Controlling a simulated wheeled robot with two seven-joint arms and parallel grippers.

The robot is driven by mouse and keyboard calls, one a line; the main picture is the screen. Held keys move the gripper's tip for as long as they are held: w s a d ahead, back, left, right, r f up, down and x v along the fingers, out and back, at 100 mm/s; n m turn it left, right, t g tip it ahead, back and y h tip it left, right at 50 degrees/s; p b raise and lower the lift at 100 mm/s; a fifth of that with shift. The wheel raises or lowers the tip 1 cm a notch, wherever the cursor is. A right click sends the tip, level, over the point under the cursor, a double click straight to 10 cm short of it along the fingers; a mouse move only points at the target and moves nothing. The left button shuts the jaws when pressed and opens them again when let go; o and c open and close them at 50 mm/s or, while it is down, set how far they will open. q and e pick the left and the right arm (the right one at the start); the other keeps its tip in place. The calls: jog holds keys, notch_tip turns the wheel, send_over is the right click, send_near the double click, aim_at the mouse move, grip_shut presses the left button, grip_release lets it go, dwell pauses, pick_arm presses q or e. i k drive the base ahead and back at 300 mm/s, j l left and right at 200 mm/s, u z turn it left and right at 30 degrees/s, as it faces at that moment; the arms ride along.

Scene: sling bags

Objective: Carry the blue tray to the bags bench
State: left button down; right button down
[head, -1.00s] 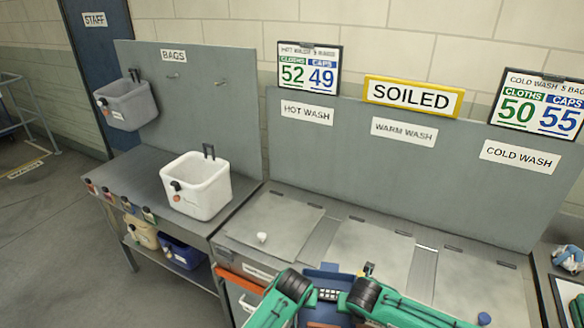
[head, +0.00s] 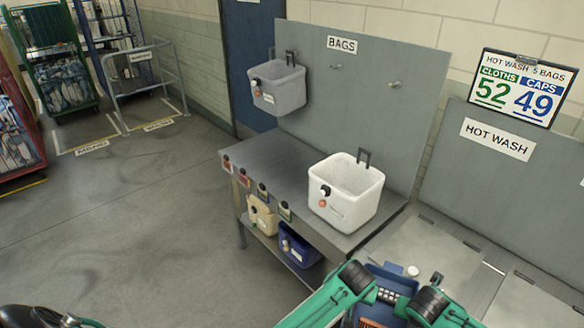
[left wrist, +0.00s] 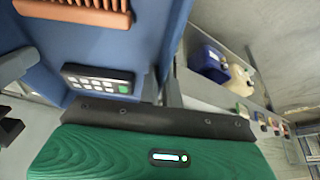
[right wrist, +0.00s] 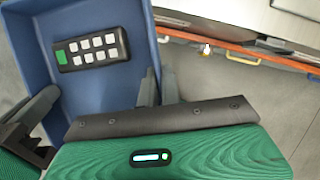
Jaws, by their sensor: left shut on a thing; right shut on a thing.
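The blue tray (head: 393,273) is at the bottom of the head view, in front of my body. It holds a dark keypad with pale buttons (right wrist: 92,51) and a brown ridged thing (left wrist: 75,12), partly cut off. My left gripper (left wrist: 159,82) is shut on one tray wall, and my right gripper (right wrist: 157,82) is shut on another. The tray's near part is out of the head view. The bags bench (head: 275,160), under a BAGS sign (head: 342,44), stands beyond the tray, up and left. Its grey top is bare on the left; a white bag (head: 345,195) stands at its right.
A grey bag (head: 277,88) hangs on the bench's back panel. A tan bag (head: 262,216) and a navy bag (head: 298,246) sit on the lower shelf. The hot wash counter (head: 425,250) adjoins at right. Open floor (head: 130,230) lies left; wheeled cages (head: 55,60) stand far left.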

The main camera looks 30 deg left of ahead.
aim_at(292, 173)
jog(key=i+j, duration=0.1)
jog(key=j, duration=0.2)
jog(key=i+j+u, duration=0.1)
jog(key=j, duration=0.25)
jog(key=i+j, duration=0.1)
jog(key=j, duration=0.2)
jog(key=i+j, duration=0.1)
jog(key=j, duration=0.25)
jog(key=i+j+u, duration=0.1)
jog(key=i+j, duration=0.25)
jog(key=j, duration=0.15)
jog(key=i+j+u, duration=0.1)
jog(key=i+j, duration=0.25)
jog(key=j, duration=0.15)
jog(key=i+j+z, duration=0.25)
jog(key=i+j, duration=0.25)
jog(key=j, duration=0.2)
jog(key=i+j+z, duration=0.35)
jog(key=j+z, duration=0.2)
jog(key=i+j+z, duration=0.2)
jog(key=j, duration=0.2)
jog(key=k, duration=0.05)
